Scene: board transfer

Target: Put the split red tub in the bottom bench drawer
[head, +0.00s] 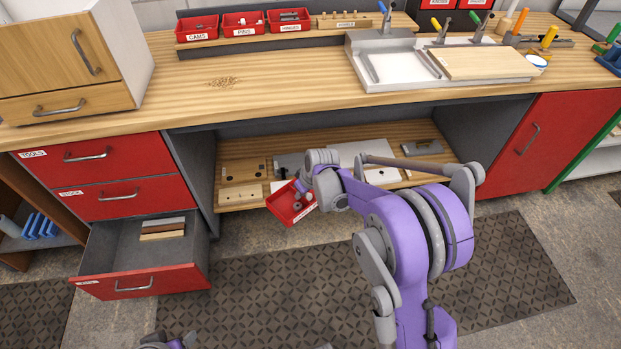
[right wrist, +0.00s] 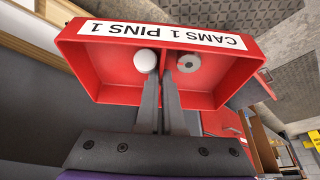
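The split red tub (head: 291,206) hangs tilted in the air in front of the bench's lower shelf. In the right wrist view the tub (right wrist: 110,75) has a middle divider and a label reading CAMS 1 PINS 1. A white round piece (right wrist: 146,61) lies in one compartment and a grey disc with a hole (right wrist: 188,67) in the other. My right gripper (right wrist: 164,80) is shut on the divider. The bottom bench drawer (head: 137,284) is pulled open at the left, with several small boards (head: 163,229) towards its back. Part of my left arm shows at the bottom edge; its fingers are unclear.
Above the open drawer are two shut red drawers, TOOLS (head: 95,155) and STOCK (head: 122,199). The lower shelf (head: 237,205) holds wooden and grey plates. Much of the open drawer's floor is bare. A dark mat (head: 240,300) covers the floor in front.

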